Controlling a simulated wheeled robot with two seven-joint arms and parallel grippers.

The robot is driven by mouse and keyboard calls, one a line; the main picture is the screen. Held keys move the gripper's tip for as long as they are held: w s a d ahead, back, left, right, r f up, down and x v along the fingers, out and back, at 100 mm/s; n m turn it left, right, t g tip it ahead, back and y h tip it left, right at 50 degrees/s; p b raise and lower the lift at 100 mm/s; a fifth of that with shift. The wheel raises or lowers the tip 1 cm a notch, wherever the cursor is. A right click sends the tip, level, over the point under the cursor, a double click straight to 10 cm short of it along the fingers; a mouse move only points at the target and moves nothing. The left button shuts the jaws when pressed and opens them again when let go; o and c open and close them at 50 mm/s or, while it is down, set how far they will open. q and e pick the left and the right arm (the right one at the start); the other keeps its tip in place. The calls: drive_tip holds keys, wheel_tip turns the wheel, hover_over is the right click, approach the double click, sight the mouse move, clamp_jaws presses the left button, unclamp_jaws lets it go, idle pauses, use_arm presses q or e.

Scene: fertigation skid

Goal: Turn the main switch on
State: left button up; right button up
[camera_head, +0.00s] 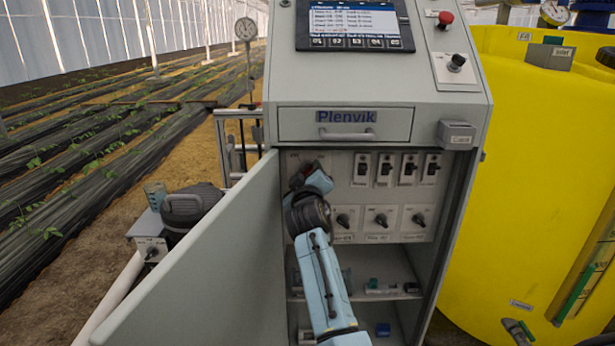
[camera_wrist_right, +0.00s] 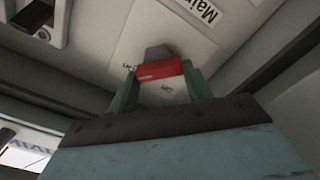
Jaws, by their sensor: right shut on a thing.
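The main switch (camera_wrist_right: 158,68) has a red front part and a grey part behind it, on a light plate marked "Main" in the right wrist view. My right gripper (camera_wrist_right: 160,82) has its two green fingers on either side of the red part, shut on it. In the head view my right gripper (camera_head: 308,172) reaches into the open cabinet at the upper left of the switch panel (camera_head: 400,198). There the gripper and wrist hide most of the main switch. The switch's on or off position cannot be told. My left gripper is not in view.
The cabinet door (camera_head: 205,265) stands open to the left of my right arm. Several breakers (camera_head: 387,168) and rotary knobs (camera_head: 381,219) sit to the right of the gripper. A shelf (camera_head: 385,292) with small parts lies below. A yellow tank (camera_head: 540,190) stands at right.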

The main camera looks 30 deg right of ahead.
drive_tip(key=o, duration=1)
drive_tip(key=shift+c, duration=0.2)
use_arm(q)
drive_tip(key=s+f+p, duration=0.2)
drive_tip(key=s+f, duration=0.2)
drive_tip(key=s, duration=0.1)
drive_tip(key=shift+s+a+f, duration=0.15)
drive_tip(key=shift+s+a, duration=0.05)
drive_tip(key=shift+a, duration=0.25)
use_arm(e)
drive_tip(key=v, duration=1.3)
drive_tip(key=shift+s, duration=0.2)
